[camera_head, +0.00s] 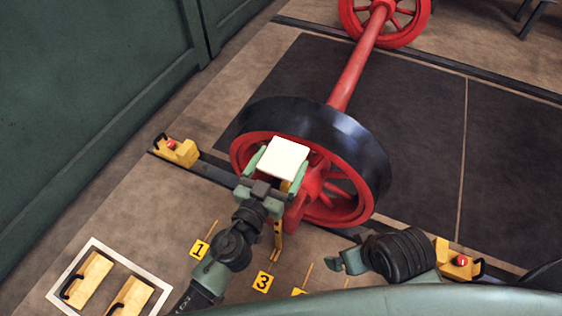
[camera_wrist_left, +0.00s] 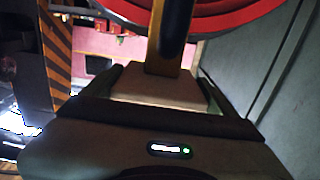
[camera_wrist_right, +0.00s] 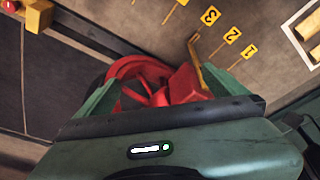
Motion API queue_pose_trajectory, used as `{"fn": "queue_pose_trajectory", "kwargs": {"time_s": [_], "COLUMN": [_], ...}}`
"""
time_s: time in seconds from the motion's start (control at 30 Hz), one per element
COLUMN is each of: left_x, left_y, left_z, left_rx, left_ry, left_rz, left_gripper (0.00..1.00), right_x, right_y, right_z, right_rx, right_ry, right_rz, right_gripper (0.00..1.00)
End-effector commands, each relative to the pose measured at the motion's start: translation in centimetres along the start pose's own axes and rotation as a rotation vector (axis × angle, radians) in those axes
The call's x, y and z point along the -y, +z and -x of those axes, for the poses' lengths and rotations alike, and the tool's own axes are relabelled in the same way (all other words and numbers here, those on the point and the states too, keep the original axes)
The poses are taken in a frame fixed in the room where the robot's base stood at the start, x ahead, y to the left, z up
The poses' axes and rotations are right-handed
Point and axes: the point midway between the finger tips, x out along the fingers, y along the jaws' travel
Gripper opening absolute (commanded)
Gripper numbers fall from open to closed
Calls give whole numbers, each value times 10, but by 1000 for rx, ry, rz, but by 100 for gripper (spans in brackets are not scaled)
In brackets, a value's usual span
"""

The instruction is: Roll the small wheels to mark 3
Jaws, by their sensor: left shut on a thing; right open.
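The small wheels (camera_head: 348,143) are a red-spoked pair with dark tyres on a red axle (camera_head: 357,66), standing on rails. A thin yellow pointer (camera_head: 278,238) hangs by the near wheel's red crank block, above the numbered floor marks; it also shows in the right wrist view (camera_wrist_right: 195,50). Mark 3 (camera_head: 263,281) is a yellow plate; it also shows in the right wrist view (camera_wrist_right: 210,16). My left gripper (camera_head: 276,166) is shut on a pale block (camera_head: 285,157) in front of the near wheel. My right gripper (camera_head: 345,262) is open, low at the near wheel's right.
Yellow chocks with red knobs sit on the near rail at left (camera_head: 178,151) and right (camera_head: 456,262). Two yellow blocks with black handles lie in a white floor frame (camera_head: 155,308). A green wall (camera_head: 90,90) bounds the left. Dark floor panels lie between the rails.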

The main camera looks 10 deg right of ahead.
Motion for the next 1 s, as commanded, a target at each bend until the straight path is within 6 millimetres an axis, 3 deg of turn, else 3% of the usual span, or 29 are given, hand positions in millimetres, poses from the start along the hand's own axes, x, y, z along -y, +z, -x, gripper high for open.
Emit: {"fn": "queue_pose_trajectory", "kwargs": {"time_s": [0.2,0.23,0.27,0.57,0.77,1.0], "left_x": [1,1,1,0,1,1], "left_y": [1,1,1,2,4,3], "left_z": [0,0,0,4,35,69], "left_rx": [2,2,2,2,4,2], "left_ry": [-1,-1,-1,-1,-2,-2], "left_rz": [-2,-2,-2,1,2,1], "left_gripper": [14,96,100,100,100,100], "right_x": [0,0,0,0,0,4], "right_y": [0,0,0,0,2,-34], "right_z": [0,0,0,-1,-7,-12], "right_rx": [0,0,0,0,-3,-152], "right_ry": [0,0,0,0,0,-7], "right_rz": [0,0,0,0,0,5], "right_gripper": [100,100,100,100,100,100]}}
